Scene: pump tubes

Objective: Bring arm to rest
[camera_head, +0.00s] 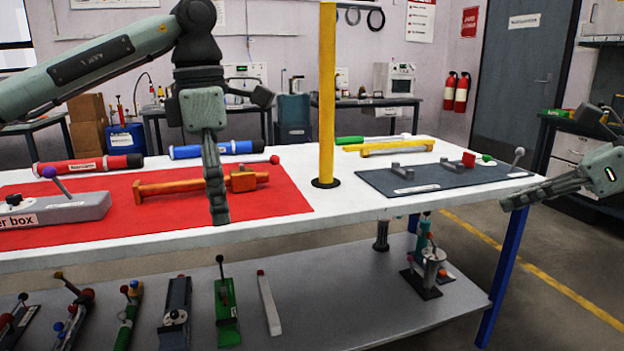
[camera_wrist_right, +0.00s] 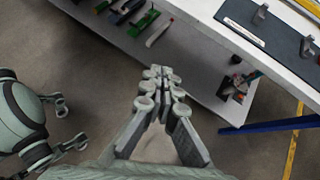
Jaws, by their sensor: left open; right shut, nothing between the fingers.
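My left gripper (camera_head: 217,215) hangs pointing down in front of the red mat (camera_head: 280,200), its fingers overlapping the view of an orange tool (camera_head: 160,187) on that mat. It is open and holds nothing; I cannot tell its exact height over the table. My right gripper (camera_head: 508,203) is at the right, off the table's right edge, pointing left toward it. In the right wrist view its fingers (camera_wrist_right: 162,72) meet at the tips, shut and empty, with the floor and the lower shelf beyond them.
The white table (camera_head: 345,215) carries a yellow post (camera_head: 327,90), a grey box (camera_head: 60,212) and a dark mat (camera_head: 440,183) with small fixtures. Several tools lie on the lower shelf (camera_head: 350,300). Open floor (camera_head: 565,270) lies right of the table.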

